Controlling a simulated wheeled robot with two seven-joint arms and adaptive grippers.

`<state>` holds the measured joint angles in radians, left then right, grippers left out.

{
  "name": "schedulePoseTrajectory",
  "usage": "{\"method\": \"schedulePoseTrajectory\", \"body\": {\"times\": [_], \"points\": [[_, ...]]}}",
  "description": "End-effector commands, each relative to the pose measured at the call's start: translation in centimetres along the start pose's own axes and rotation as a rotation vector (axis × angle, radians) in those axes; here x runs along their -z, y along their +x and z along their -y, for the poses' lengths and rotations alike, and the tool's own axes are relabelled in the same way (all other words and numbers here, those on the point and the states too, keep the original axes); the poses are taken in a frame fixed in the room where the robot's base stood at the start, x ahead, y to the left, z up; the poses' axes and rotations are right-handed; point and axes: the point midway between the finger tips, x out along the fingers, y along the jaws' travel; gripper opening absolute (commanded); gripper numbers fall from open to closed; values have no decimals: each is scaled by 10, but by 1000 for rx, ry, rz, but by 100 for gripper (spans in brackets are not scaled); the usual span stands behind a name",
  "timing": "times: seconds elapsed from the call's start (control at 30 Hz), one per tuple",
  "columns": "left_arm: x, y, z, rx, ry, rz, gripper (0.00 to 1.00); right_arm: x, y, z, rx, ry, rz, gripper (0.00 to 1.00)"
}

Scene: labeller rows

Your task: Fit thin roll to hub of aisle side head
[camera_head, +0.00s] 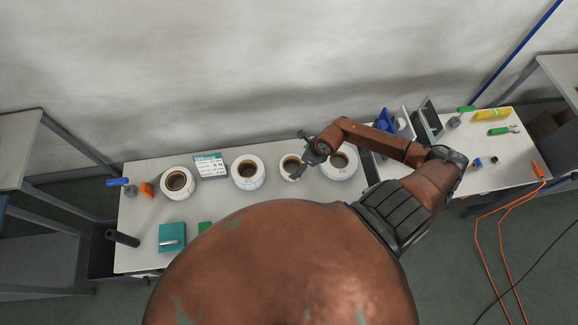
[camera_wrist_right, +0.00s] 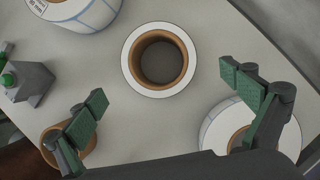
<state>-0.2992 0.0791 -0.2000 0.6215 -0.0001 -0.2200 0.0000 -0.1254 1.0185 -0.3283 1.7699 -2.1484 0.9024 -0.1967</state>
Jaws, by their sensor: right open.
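Several white label rolls with brown cores stand on the bench. The one with the thinnest white ring, the thin roll (camera_head: 290,160), is second from the right in the row. In the right wrist view the thin roll (camera_wrist_right: 130,66) lies flat with its core facing up. My right gripper (camera_head: 304,158) is over it, partly covering it; its open fingers (camera_wrist_right: 165,92) are spread and hold nothing. Upright blue and dark grey labeller parts (camera_head: 428,120) stand at the right, beyond my arm; I cannot tell which is the aisle side head, and its hub is not clear. My left gripper is out of view.
Thicker rolls stand at the right (camera_head: 345,175) and left (camera_head: 247,186) of the thin roll, with another (camera_head: 177,194) farther left. A white card (camera_head: 210,166), teal box (camera_head: 172,237) and dark cylinder (camera_head: 122,238) are on the bench. Green-handled tools (camera_head: 498,131) lie far right.

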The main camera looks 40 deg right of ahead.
Motion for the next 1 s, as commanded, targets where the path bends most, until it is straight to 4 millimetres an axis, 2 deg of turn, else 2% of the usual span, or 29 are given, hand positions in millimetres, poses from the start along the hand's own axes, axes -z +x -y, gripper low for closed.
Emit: {"method": "schedulePoseTrajectory", "body": {"times": [0.37, 0.63, 0.93, 1.0], "points": [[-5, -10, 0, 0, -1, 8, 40, -2, 37, -2, -3, 4, 1, 98], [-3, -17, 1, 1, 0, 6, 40, -2, 73, -1, -1, 2, -1, 98], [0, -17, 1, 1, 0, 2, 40, -2, 78, -1, 0, 0, 0, 98], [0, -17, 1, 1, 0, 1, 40, -2, 78, -1, 0, 0, 0, 94]]}}
